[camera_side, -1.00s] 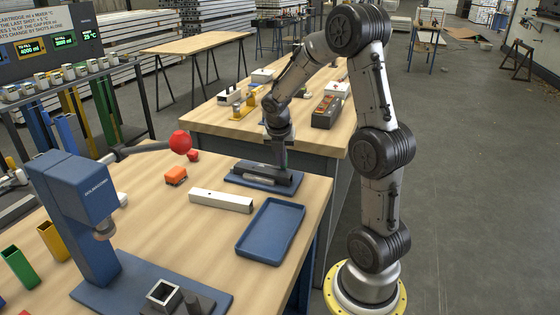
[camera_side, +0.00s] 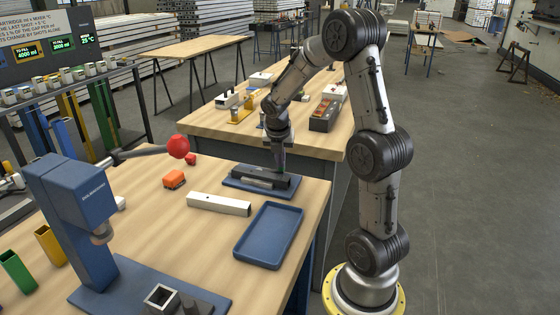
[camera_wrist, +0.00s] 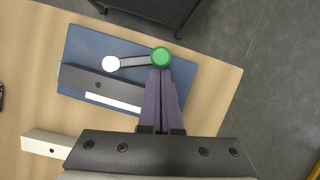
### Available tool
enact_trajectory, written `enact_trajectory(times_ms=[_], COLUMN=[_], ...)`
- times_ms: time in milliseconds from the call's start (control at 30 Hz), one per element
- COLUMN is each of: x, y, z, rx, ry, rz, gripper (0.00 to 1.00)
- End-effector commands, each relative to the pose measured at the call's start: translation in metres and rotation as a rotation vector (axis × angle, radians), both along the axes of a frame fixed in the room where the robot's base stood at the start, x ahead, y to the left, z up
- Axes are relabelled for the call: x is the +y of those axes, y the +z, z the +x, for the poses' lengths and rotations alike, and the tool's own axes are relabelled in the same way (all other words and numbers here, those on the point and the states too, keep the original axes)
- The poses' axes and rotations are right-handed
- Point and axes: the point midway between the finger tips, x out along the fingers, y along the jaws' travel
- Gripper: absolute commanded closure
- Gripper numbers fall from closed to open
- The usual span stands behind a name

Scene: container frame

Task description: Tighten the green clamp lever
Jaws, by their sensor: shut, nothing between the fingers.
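The clamp lever is a dark flat arm (camera_wrist: 134,61) running from a round white pivot cap to a green round knob (camera_wrist: 161,57) at its right end. It lies over a blue base plate (camera_wrist: 184,72), beside a dark block (camera_wrist: 107,84) with a bright bar along its near side. The same plate (camera_side: 237,183) shows in the side view at the back edge of the bench. My gripper (camera_wrist: 160,74) is shut and empty, its fingertips right beside the green knob's near side. I cannot tell whether they touch it. In the side view, my gripper (camera_side: 280,166) points down over the fixture.
A second bench stands behind.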

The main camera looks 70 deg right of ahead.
Motion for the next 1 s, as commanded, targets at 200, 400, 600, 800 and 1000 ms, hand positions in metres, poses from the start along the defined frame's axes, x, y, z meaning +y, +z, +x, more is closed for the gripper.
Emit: enact_trajectory(times_ms=[200,400,600,800,1000], x=[-0.004,-0.012,-0.025,-0.038,-0.049], y=[0.000,0.000,0.000,0.000,0.000], z=[0.000,0.000,0.003,0.009,0.017], rx=[-0.001,-0.001,-0.001,0.000,-0.001], ry=[-0.002,-0.003,-0.002,-0.002,-0.001], rz=[0.000,0.000,-0.001,0.000,-0.001], gripper=[1.00,1.00,1.00,1.00,1.00])
